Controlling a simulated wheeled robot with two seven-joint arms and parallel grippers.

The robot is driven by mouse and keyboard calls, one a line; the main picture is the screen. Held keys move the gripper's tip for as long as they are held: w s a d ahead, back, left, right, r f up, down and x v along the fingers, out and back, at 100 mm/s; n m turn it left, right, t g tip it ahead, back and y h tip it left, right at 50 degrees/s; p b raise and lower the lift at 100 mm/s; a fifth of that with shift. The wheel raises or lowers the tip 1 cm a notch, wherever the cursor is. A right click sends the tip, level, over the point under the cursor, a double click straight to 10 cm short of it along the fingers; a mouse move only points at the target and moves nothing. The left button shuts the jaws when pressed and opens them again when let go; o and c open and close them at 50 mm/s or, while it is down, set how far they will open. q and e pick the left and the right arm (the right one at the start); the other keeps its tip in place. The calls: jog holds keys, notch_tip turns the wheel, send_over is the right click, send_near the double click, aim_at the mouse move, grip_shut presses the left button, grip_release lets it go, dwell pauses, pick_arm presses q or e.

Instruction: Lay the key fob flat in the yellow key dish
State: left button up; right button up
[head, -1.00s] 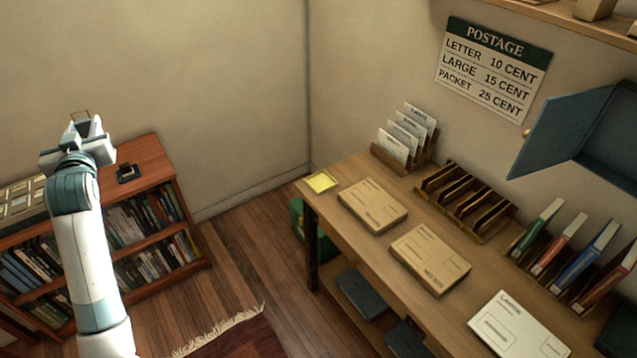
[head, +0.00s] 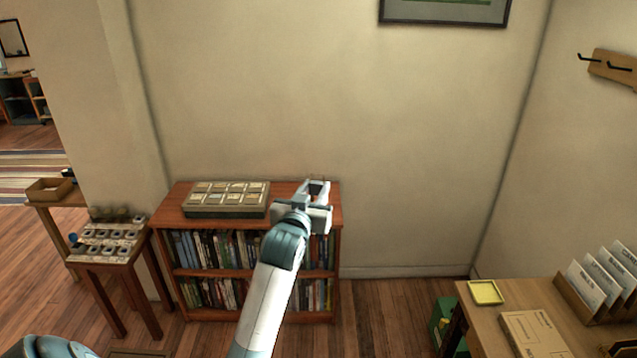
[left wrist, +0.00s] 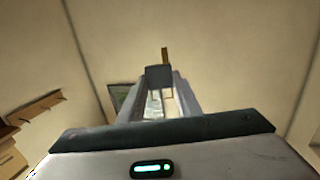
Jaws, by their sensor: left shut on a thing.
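The yellow key dish (head: 485,292) is a shallow square tray on the left end of the counter at the right; its inside looks empty. My left gripper (head: 319,188) is raised in front of the right end of the bookcase, well to the left of the dish. In the left wrist view the left gripper (left wrist: 158,92) is shut on a small dark grey piece, seemingly the key fob (left wrist: 158,75), with a narrow brown strip above it. In the head view the fob is too small to make out clearly. My right gripper is not in view.
A parcel (head: 535,335) and a letter rack (head: 590,300) stand close to the dish on the counter (head: 530,290). The bookcase (head: 172,200) carries a sectioned box (head: 226,198). A green bin (head: 444,320) stands beside the counter. Open floor lies between bookcase and counter.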

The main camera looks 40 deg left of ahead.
pick_arm(q)
jog(key=s+d+f+m+h+b, duration=0.1)
jog(key=s+d+f+h+b, duration=0.1)
jog(key=d+f, duration=0.4)
jog(key=s+d+f+m+h+b, duration=0.1)
jog(key=s+d+f+b, duration=0.4)
jog(key=d, duration=0.5)
jog(key=s+d+f+m+t+h+b, duration=0.1)
jog(key=s+d+f+m+h+b, duration=0.1)
jog(key=d, duration=0.7)
jog(key=s+f+h+b, duration=0.1)
jog(key=s+f+b, duration=0.1)
jog(key=s+f, duration=0.1)
jog(key=shift+f, duration=0.8)
